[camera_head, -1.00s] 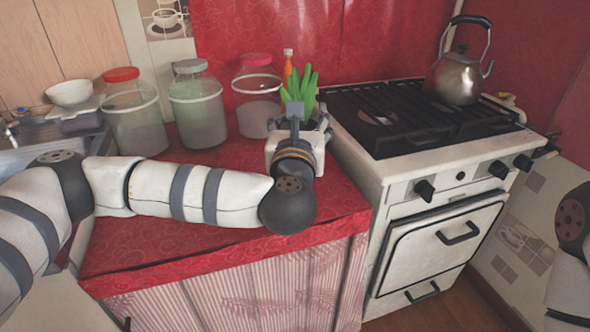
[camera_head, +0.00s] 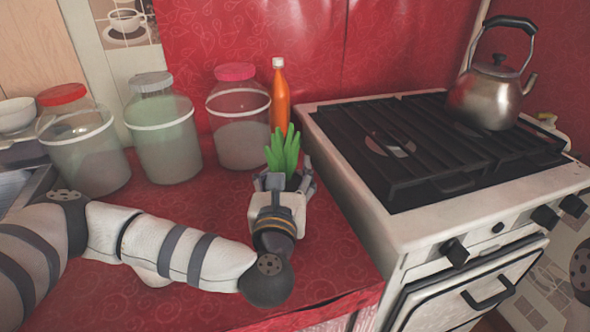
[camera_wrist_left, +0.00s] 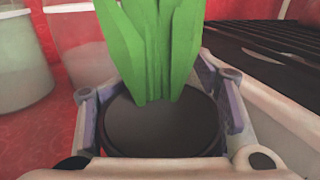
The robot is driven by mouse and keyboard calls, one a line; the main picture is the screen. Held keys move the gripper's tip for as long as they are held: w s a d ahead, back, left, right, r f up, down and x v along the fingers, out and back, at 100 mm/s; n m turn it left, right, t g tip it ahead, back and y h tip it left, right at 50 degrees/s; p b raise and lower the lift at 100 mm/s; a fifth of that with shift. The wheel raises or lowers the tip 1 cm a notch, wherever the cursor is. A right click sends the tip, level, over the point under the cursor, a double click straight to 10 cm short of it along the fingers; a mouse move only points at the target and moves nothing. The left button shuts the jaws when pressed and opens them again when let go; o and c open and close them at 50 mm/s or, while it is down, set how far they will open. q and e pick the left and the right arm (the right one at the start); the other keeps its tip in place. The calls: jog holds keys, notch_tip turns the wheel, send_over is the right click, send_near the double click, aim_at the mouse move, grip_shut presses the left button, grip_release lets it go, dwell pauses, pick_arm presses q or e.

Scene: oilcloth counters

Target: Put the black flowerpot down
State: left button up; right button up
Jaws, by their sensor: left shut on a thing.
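The black flowerpot (camera_wrist_left: 163,133) sits between the fingers of my left gripper in the left wrist view, with green upright leaves (camera_wrist_left: 150,50) growing from it. In the head view the leaves (camera_head: 283,151) stick up beyond my left gripper (camera_head: 287,183), which hides most of the pot. My left gripper is shut on the pot, with one finger on each side. The pot is upright over the red counter (camera_head: 215,200), near its right side by the stove. I cannot tell whether its base touches the cloth. My right gripper is not in view.
Three lidded jars (camera_head: 168,138) and an orange bottle (camera_head: 279,98) stand along the back. The white stove (camera_head: 400,225) with black grates borders the counter on the right and carries a metal kettle (camera_head: 490,92). Red cloth in front of the jars is clear.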

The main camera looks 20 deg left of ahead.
pick_arm(q)
jog(key=shift+s+f, duration=0.25)
jog(key=shift+f, duration=0.2)
jog(key=o, duration=1.5)
jog(key=shift+o, duration=0.4)
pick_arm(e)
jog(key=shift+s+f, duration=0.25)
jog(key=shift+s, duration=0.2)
